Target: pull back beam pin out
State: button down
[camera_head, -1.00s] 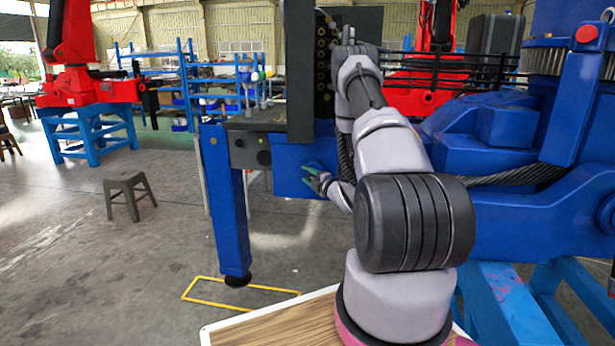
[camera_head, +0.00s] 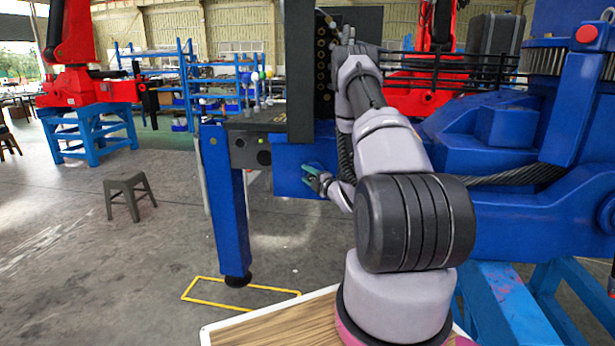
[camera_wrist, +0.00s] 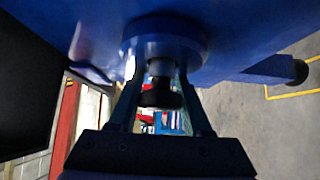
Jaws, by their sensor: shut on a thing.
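The back beam pin (camera_wrist: 160,94) shows in the wrist view as a short grey shaft with a wider dark head. Its far end meets a round blue collar (camera_wrist: 164,40) on the underside or face of the blue beam, so its depth in the collar is hidden. My gripper (camera_wrist: 160,86) has one finger on each side of the pin and is shut on it. In the head view my gripper (camera_head: 311,177) is beside the blue beam (camera_head: 287,160), left of my forearm; the pin is too small to make out there.
A blue outrigger leg (camera_head: 226,205) stands left of the beam, over a yellow floor outline (camera_head: 215,304). A dark upright panel (camera_head: 300,75) rises above the beam. A stool (camera_head: 128,193) stands further left on open floor.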

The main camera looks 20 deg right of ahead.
jog(key=shift+s+a+f, duration=0.1)
jog(key=shift+s+a, duration=0.6)
jog(key=shift+s, duration=0.35)
jog(key=shift+s+a+f, duration=0.1)
jog(key=shift+s+a, duration=0.55)
jog(key=shift+s, duration=0.35)
jog(key=shift+c, duration=1.8)
grip_release()
jog(key=shift+s+r, duration=0.1)
jog(key=s+d, duration=0.2)
jog(key=s, duration=0.8)
jog(key=shift+s, duration=0.25)
jog(key=shift+s, duration=0.1)
